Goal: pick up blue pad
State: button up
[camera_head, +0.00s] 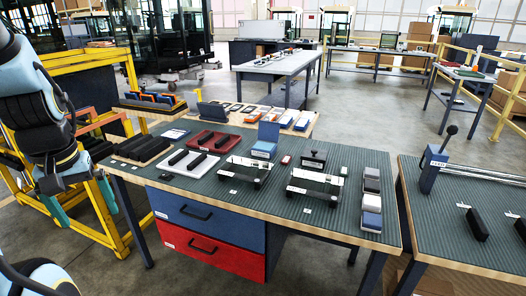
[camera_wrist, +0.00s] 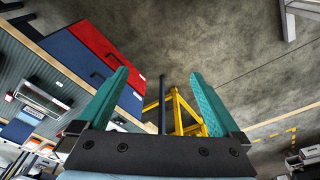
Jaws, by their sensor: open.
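My gripper (camera_head: 84,203) hangs at the left, beside the yellow frame and left of the near workbench. Its two teal fingers are spread with nothing between them, as the wrist view also shows (camera_wrist: 158,85). Small pale and bluish blocks lie at the right end of the bench; the front one (camera_head: 371,222) looks blue-grey. A larger blue box-like thing (camera_head: 265,140) stands at the bench's back middle. I cannot tell surely which thing is the blue pad. My gripper is well apart from all of these.
The near workbench (camera_head: 200,215) carries dark red and white trays, black bars and two clear-topped fixtures. Its blue and red drawers also show in the wrist view (camera_wrist: 75,57). A yellow frame (camera_head: 108,215) stands close to my gripper. Another bench (camera_head: 450,245) is at right.

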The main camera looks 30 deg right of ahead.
aim_at(370, 222)
jog(key=z, duration=1.95)
jog(key=i+l+u, duration=0.25)
jog(key=i+u, duration=0.25)
jog(key=i+l+u, duration=0.35)
jog(key=u, duration=0.15)
jog(key=l, duration=0.1)
